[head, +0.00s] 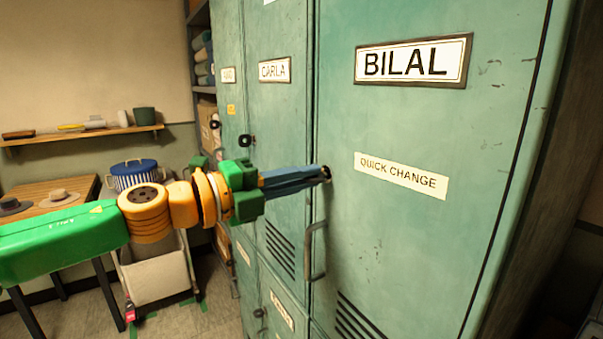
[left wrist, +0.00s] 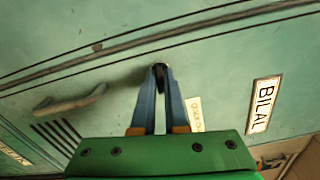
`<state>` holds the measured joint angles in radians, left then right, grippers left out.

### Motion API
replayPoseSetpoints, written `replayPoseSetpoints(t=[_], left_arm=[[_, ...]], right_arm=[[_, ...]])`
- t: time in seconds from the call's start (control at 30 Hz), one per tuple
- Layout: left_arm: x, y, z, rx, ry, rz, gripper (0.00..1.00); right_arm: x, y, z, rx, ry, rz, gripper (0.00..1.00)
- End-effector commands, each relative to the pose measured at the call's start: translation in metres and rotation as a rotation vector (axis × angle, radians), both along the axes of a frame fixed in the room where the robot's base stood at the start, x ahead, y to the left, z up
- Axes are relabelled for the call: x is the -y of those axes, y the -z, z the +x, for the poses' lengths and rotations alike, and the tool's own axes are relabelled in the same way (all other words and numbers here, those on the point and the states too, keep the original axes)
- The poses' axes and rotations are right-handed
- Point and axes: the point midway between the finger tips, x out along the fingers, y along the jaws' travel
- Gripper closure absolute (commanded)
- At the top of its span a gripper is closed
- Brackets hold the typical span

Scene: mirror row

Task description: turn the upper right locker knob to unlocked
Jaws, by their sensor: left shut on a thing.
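The upper right locker door (head: 440,215) is green, with a BILAL plate and a QUICK CHANGE label. My left gripper (head: 322,174) reaches in from the left, its blue fingers shut on the locker knob (head: 327,172) near the door's left edge. The fingers hide most of the knob, and I cannot tell its turn position. In the left wrist view the fingertips of the left gripper (left wrist: 161,72) close around the knob (left wrist: 161,66) at the door seam. The door looks shut. My right gripper is not in view.
A door handle (head: 315,250) sits just below the gripper. The CARLA locker (head: 280,110) is to the left, with its own dark knob (head: 245,141). A wooden table (head: 50,200), a white bin (head: 160,270) and a wall shelf (head: 85,131) stand further left.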

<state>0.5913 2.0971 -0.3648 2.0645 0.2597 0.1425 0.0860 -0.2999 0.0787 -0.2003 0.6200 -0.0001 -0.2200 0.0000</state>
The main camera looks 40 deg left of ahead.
Motion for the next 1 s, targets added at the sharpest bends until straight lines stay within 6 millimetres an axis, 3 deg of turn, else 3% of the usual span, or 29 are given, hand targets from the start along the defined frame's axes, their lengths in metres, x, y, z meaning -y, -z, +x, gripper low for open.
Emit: replayPoseSetpoints(t=[0.4,0.97,1.0], left_arm=[[-0.0008,-0.002,0.0,-0.059,-0.002,-0.154,1.0],[-0.001,-0.0017,0.0001,-0.067,-0.003,-0.176,1.0],[-0.001,-0.0017,0.0001,-0.068,-0.003,-0.175,0.78]], right_arm=[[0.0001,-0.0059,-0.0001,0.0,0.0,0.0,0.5],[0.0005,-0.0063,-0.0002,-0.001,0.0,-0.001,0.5],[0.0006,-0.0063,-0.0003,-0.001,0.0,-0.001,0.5]])
